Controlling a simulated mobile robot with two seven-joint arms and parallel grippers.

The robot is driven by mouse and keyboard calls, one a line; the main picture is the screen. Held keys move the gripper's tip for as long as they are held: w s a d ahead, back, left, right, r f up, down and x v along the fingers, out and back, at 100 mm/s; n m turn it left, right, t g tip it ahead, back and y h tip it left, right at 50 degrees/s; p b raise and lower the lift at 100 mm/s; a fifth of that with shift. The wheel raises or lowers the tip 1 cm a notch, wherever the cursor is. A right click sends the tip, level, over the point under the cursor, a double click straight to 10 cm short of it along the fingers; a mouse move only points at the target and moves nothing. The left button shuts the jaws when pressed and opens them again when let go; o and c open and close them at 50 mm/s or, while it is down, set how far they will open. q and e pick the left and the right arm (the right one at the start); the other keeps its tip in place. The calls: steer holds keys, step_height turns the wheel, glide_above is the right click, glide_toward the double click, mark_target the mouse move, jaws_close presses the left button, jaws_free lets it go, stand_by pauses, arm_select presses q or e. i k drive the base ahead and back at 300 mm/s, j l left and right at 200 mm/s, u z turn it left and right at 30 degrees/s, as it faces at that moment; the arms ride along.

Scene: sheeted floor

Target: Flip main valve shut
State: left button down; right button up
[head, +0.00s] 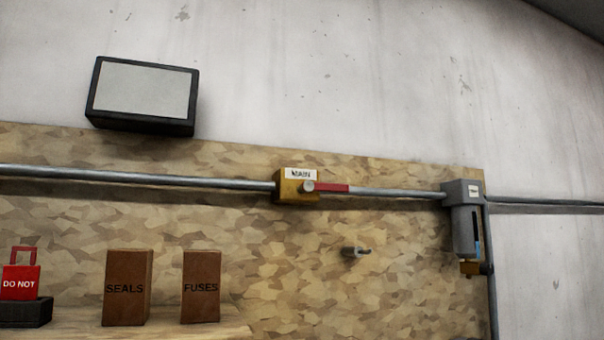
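The main valve (288,190) is a brass-coloured block on a horizontal grey pipe, with a white label reading "MAIN" on top. Its red lever (331,188) points right from a round pivot and lies along the pipe. Nothing touches the lever. Neither of my grippers shows in the head view.
The pipe (150,178) runs across a chipboard panel (400,290) to a grey filter unit (466,230) at right. A small hook (356,252) sticks out below the valve. A shelf (170,332) holds boxes marked SEALS (127,288) and FUSES (201,287), and a red lock-shaped tag (21,281).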

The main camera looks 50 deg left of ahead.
mark_target(308, 186)
steer(key=i+l+u, duration=0.15)
steer(key=u, duration=0.25)
steer(key=i+l+u, duration=0.1)
steer(key=l+u, duration=0.25)
steer(key=i+l+u, duration=0.1)
steer(key=l+u, duration=0.55)
steer(key=l, duration=0.15)
steer(key=l+u, duration=0.25)
steer(key=l, duration=0.15)
steer(key=i, duration=0.05)
